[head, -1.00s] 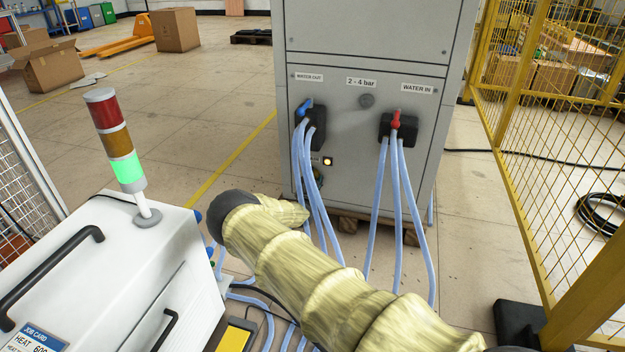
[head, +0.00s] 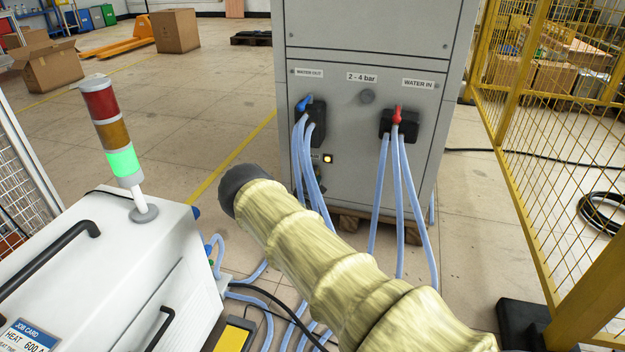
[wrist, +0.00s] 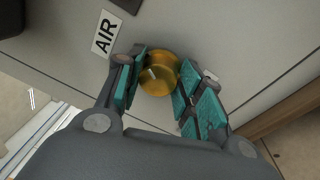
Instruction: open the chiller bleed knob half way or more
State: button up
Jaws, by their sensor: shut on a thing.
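The brass-coloured bleed knob (wrist: 158,76) stands out from the grey chiller panel in the wrist view, below and right of the AIR label (wrist: 104,35). A short pale mark shows on its face. My gripper (wrist: 160,84) is shut on the knob, with a teal-padded finger on each side. In the head view the chiller (head: 370,150) stands upright, and the knob cannot be made out clearly behind the hoses at its lower left. My arm shows there, but my gripper is not clearly visible. How far the knob is turned, I cannot tell.
Blue hoses (head: 309,165) hang from the water-out manifold, close to the knob area; more hang from the water-in manifold (head: 399,124). The white heater cabinet (head: 130,260) is at left, a yellow mesh fence (head: 545,150) at right.

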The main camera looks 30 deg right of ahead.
jog(key=m, duration=0.5)
jog(key=shift+w+r+h, duration=0.2)
jog(key=shift+h, duration=0.1)
jog(key=m, duration=0.4)
jog(key=shift+g+h, duration=0.3)
jog(key=m, duration=0.5)
jog(key=shift+r+h, duration=0.1)
jog(key=shift+h, duration=0.2)
jog(key=shift+d+m+g+p, duration=0.1)
jog(key=shift+m+g+p, duration=0.4)
jog(key=shift+m, duration=1.4)
jog(key=o, duration=1)
jog(key=shift+a+f, duration=0.2)
jog(key=shift+f, duration=0.05)
